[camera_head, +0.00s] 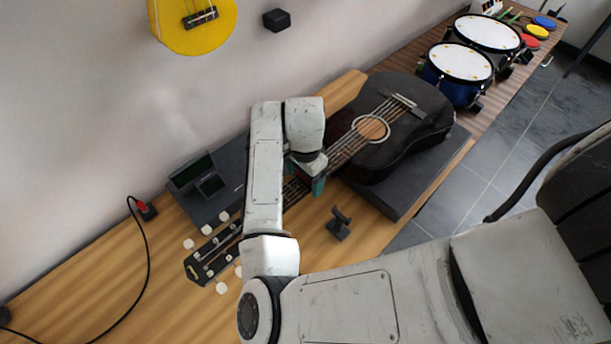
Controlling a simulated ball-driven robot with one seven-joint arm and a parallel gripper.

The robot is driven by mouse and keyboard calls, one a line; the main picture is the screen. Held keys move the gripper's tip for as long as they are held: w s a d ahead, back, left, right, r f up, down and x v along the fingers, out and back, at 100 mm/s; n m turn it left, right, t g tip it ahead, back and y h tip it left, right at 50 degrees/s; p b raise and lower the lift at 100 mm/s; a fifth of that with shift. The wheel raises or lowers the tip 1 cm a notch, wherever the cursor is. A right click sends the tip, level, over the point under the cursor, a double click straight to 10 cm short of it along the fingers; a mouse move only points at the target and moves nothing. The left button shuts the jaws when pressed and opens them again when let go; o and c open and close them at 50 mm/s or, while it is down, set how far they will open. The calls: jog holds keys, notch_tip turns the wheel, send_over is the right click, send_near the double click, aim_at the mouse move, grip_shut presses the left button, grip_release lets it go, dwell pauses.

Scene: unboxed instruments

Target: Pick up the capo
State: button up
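A small black clamp-shaped object (339,223), which looks like the capo, rests on the wooden table in front of the guitar neck. My gripper (308,184) is over the neck of the black acoustic guitar (408,128), up and to the left of the capo and apart from it. Green parts of the fingers show below my pale wrist, one clearly at the right. My arm hides the rest of the fingers and part of the neck. The gap between the fingers does not show clearly.
The guitar headstock (212,254) with white tuning pegs lies left of my forearm. A dark device with a raised screen (192,174) stands by the wall. A black cable (148,262) runs at left. Blue drums (459,72) stand at the far right end.

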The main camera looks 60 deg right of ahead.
jog(key=c, duration=0.5)
